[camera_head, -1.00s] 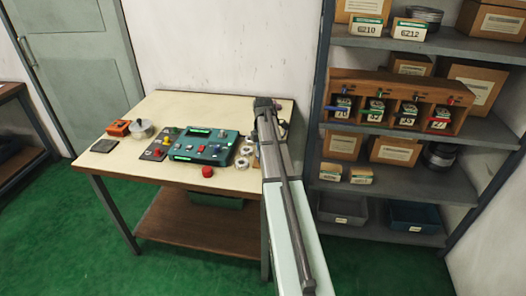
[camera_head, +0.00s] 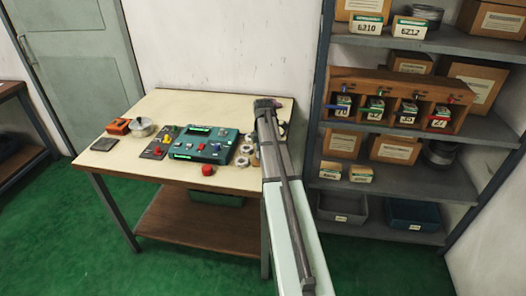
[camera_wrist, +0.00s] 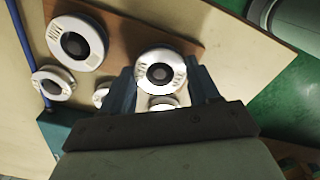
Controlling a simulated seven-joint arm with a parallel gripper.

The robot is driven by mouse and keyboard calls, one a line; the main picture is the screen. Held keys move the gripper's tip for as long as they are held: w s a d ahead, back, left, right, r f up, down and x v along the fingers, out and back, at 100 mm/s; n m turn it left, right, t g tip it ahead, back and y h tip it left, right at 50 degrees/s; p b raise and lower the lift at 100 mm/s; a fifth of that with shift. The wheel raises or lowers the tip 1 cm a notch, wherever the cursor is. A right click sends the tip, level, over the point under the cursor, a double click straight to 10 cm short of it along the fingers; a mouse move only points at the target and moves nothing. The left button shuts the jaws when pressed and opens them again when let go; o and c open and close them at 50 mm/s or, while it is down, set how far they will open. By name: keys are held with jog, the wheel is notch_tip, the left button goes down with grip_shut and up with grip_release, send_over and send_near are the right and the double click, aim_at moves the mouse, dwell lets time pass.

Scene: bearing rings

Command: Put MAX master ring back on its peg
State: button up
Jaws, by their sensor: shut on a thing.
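In the wrist view my gripper (camera_wrist: 161,82) is shut on a white ring (camera_wrist: 145,72) with a dark centre, one finger on each side. Marks on the ring are too small to read, so I cannot tell from them whether it is the MAX master ring. The ring is over or beside a brown board (camera_wrist: 125,28); I cannot tell whether a peg passes through its dark centre. A larger white ring (camera_wrist: 93,34) sits on the board at upper left. In the head view my arm hides the gripper and the held ring.
A blue rod (camera_wrist: 22,40) and another ring (camera_wrist: 38,81) are at left in the wrist view. In the head view, a green device (camera_head: 205,146), a red knob (camera_head: 207,170) and small rings (camera_head: 241,161) are left of my arm. The shelf (camera_head: 400,184) stands right.

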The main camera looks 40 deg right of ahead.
jog(key=shift+f, duration=0.15)
dwell(0.6)
jog(key=o, duration=1.5)
jog(key=shift+c, duration=0.2)
jog(key=shift+r, duration=3.75)
